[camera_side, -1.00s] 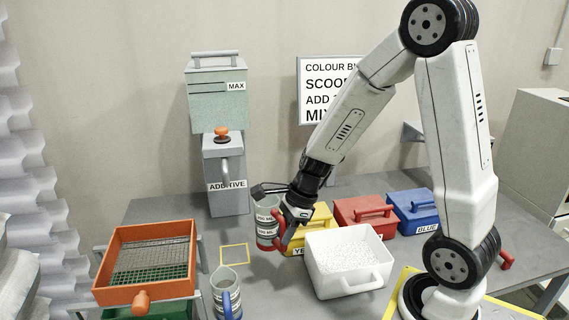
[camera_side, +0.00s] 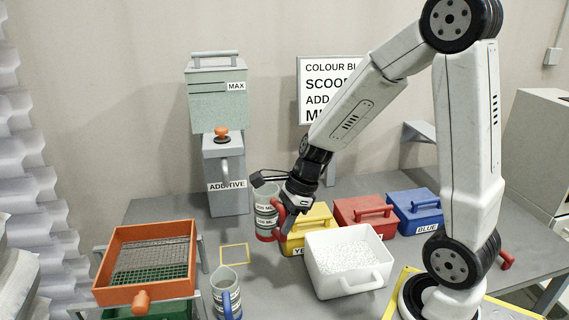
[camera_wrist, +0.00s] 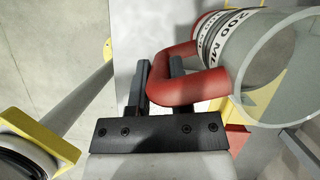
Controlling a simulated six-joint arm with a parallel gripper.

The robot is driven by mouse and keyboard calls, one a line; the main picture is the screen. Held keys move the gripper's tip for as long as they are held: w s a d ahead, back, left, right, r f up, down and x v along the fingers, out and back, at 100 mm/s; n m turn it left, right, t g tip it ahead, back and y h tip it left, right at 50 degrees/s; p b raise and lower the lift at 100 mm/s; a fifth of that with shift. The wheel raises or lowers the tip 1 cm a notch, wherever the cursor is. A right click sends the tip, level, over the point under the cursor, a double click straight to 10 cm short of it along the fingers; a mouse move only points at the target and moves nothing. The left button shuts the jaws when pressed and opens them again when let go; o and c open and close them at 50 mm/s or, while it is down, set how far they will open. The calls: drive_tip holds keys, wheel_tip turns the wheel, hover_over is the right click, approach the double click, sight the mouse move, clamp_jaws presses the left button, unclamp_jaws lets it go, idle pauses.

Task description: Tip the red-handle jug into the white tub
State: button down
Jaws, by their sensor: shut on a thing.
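The red-handle jug (camera_side: 265,212) is a grey-green cup with white label bands and a red handle. My gripper (camera_side: 296,203) is shut on its red handle and holds it raised, roughly upright, left of the yellow box. In the wrist view the two dark fingers (camera_wrist: 160,84) straddle the red handle (camera_wrist: 190,92), and the jug's open mouth (camera_wrist: 285,70) faces right. What the jug holds cannot be made out. The white tub (camera_side: 352,268) stands on the table to the lower right of the jug, with white granules inside and a handle at its front.
Yellow (camera_side: 309,226), red (camera_side: 365,215) and blue (camera_side: 413,211) lidded boxes stand behind the tub. A blue-handled jug (camera_side: 226,292) and an orange sieve (camera_side: 150,232) are at left. A grey additive dispenser (camera_side: 225,177) stands behind. A yellow square outline (camera_side: 234,254) on the table is empty.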

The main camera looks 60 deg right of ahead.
drive_tip(key=shift+r, duration=0.85)
drive_tip(key=shift+d+r, duration=0.2)
drive_tip(key=s+d+n+g, duration=0.2)
drive_tip(key=d+n, duration=0.3)
drive_tip(key=d, duration=0.4)
drive_tip(key=s+d+n+g, duration=0.2)
drive_tip(key=d+n, duration=0.3)
drive_tip(key=d, duration=0.5)
drive_tip(key=s+d+n+g+h, duration=0.1)
drive_tip(key=s+d+n+g, duration=0.1)
drive_tip(key=s+d+n, duration=0.95)
drive_tip(key=s+d+f+m, duration=0.2)
drive_tip(key=d+f+m, duration=0.1)
drive_tip(key=f, duration=0.3)
drive_tip(key=shift+s+d, duration=0.25)
drive_tip(key=shift+d, duration=0.35)
drive_tip(key=shift+m+g, duration=0.25)
drive_tip(key=shift+g, duration=0.05)
